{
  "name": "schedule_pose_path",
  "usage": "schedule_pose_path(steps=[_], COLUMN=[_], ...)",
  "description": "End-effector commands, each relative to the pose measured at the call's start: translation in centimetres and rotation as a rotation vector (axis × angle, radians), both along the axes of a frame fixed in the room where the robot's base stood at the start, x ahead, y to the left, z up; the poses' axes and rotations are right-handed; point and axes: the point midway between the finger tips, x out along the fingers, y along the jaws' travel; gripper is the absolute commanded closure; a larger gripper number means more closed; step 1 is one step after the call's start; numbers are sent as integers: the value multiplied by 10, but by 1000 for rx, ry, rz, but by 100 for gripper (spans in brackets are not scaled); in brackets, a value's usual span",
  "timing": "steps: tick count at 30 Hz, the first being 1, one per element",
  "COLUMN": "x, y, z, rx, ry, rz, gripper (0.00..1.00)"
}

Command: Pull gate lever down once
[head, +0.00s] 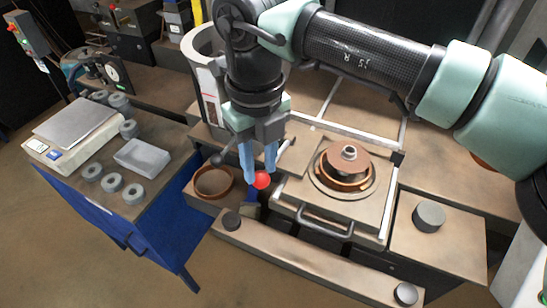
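A red ball knob (262,181), which looks like the end of the gate lever, shows at the front of the machine. The lever's rod is mostly hidden. My gripper (259,175) points down at the knob with its two blue fingers apart. The fingertips are right at the knob, one on its left and one just above its right side. I cannot tell whether they touch it.
A round brown bowl (214,182) sits just left of the knob. A fixture with a brown disc (348,159) stands to the right, with a handle (325,222) in front. A blue cart (150,225) with grey rings and a scale (72,135) is at left. A tall cylinder (207,85) stands behind my gripper.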

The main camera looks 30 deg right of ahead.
Motion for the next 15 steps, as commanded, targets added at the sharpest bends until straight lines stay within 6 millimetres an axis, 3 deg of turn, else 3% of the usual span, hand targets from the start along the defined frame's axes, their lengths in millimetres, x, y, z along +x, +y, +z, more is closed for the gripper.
schedule_pose_path(steps=[15], x=[0], y=[-3], z=[-35], rx=[-7], ry=[0], rz=[-5], gripper=[70])
